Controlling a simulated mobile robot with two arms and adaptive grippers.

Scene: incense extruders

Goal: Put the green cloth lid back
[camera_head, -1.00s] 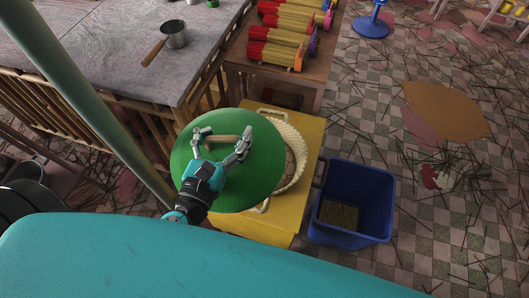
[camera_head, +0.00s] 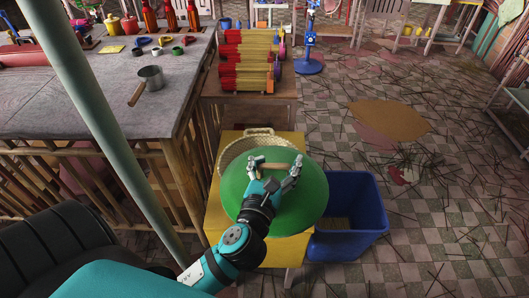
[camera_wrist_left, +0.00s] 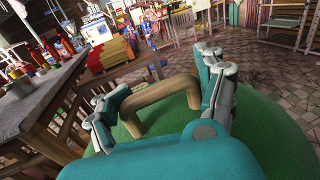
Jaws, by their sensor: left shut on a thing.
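The round green cloth lid (camera_head: 300,205) has a tan wooden handle (camera_head: 275,166) across its top. My left gripper (camera_head: 272,175) is shut on this handle, with a finger near each end. In the left wrist view the green lid (camera_wrist_left: 275,135) lies beneath the handle (camera_wrist_left: 165,100) and my gripper fingers (camera_wrist_left: 160,95). A pale woven basket (camera_head: 235,157) sits on a yellow stand (camera_head: 214,215). The lid covers its front and right part, leaving the back left rim bare. I cannot tell whether the lid touches the basket. My right gripper is not in view.
A blue bin (camera_head: 365,225) stands right of the yellow stand, partly under the lid's edge. A wooden table (camera_head: 290,113) with red and yellow incense bundles (camera_head: 245,77) is behind. A grey-topped counter (camera_head: 70,95) with a metal pot (camera_head: 151,78) is at left.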

